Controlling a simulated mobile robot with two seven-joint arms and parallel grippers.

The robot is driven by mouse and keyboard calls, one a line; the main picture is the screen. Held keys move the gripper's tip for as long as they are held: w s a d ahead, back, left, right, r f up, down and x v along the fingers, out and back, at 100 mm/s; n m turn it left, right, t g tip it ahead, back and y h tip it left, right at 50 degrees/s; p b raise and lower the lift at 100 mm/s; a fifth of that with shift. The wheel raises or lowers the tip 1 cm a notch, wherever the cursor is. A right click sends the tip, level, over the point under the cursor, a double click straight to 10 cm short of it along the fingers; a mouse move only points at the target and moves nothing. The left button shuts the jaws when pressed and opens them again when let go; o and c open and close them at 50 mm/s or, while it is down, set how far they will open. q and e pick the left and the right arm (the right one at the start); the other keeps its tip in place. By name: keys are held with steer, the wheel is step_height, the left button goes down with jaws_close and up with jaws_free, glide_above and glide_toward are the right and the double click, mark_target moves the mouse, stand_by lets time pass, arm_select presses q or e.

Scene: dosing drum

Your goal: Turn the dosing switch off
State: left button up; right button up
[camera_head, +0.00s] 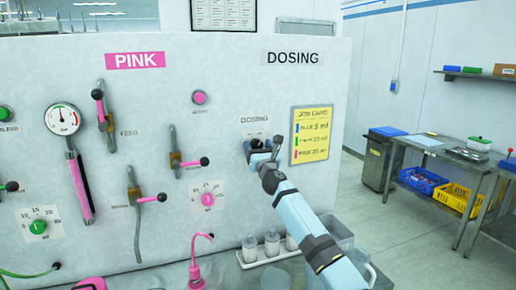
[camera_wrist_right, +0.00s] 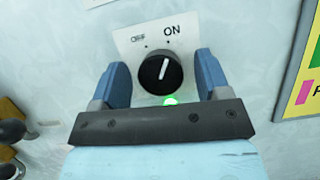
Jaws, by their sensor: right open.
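The dosing switch (camera_wrist_right: 160,73) is a round black knob with a white pointer mark on a white plate labelled OFF and ON. Its pointer leans slightly right of straight up, toward ON. A green light (camera_wrist_right: 170,101) glows just below it. My right gripper (camera_wrist_right: 160,75) is open, one blue finger on each side of the knob with gaps between. In the head view the right gripper (camera_head: 262,147) is at the panel under the DOSING label and hides most of the switch. My left gripper is not in view.
The yellow job card (camera_head: 311,135) hangs just right of the switch. Pink-handled valves (camera_head: 148,198) and a dial gauge (camera_head: 63,119) are on the panel (camera_head: 240,90) to the left. White bottles (camera_head: 272,242) stand in a tray below. A side table (camera_head: 440,150) stands at right.

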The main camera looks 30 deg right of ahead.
steer(key=c, duration=0.9)
steer(key=shift+c, duration=0.2)
